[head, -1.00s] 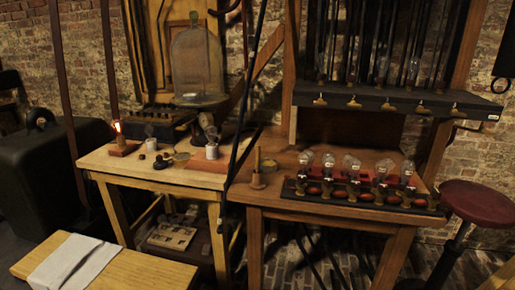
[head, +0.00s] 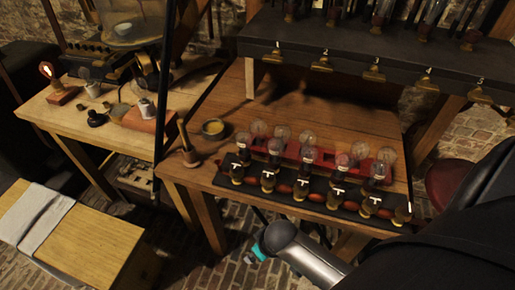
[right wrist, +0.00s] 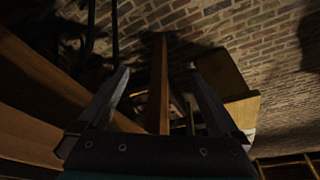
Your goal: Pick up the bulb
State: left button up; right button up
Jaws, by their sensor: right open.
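Several clear glass bulbs stand upright in a row on a dark rack (head: 228,182) on the right-hand wooden table in the head view. One bulb (head: 243,139) is at the left end of the row. Another bulb (head: 344,161) is right of the middle. A lit bulb (head: 46,70) sits on a small wooden block on the left table. In the right wrist view my right gripper (right wrist: 158,76) is open, with nothing between its fingers. My right arm enters the head view from the lower right, below the table's front edge. My left gripper does not show.
A dark numbered shelf (head: 300,52) overhangs the back of the right table. A wooden pestle-like tool (head: 188,152) and a small bowl (head: 213,128) stand left of the rack. A bench with a cloth (head: 38,225) is at lower left. A red stool (head: 440,182) is at right.

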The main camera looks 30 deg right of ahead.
jog(key=w+r+p, duration=0.1)
jog(key=w+r, duration=0.2)
jog(key=r, duration=0.3)
jog(key=w+r+t+p, duration=0.1)
jog(key=w+r, duration=0.2)
jog(key=r, duration=0.3)
jog(key=w+r+p, duration=0.2)
jog(key=w+r, duration=0.1)
jog(key=r, duration=0.3)
jog(key=w+d+r+m+h+p, duration=0.1)
jog(key=w+d+r+m, duration=0.1)
jog(key=w+d+r, duration=0.45)
jog(key=w+d+r+m+h, duration=0.1)
jog(key=w+d+r+m, duration=0.25)
jog(key=d+r, duration=0.45)
jog(key=b, duration=0.2)
send_near(258, 120)
jog(key=shift+n, duration=0.35)
jog(key=x, duration=0.5)
jog(key=shift+f, duration=0.15)
jog(key=shift+b+x, duration=0.35)
jog(key=shift+x, duration=2.15)
jog(key=shift+w+d, duration=0.1)
grip_shut()
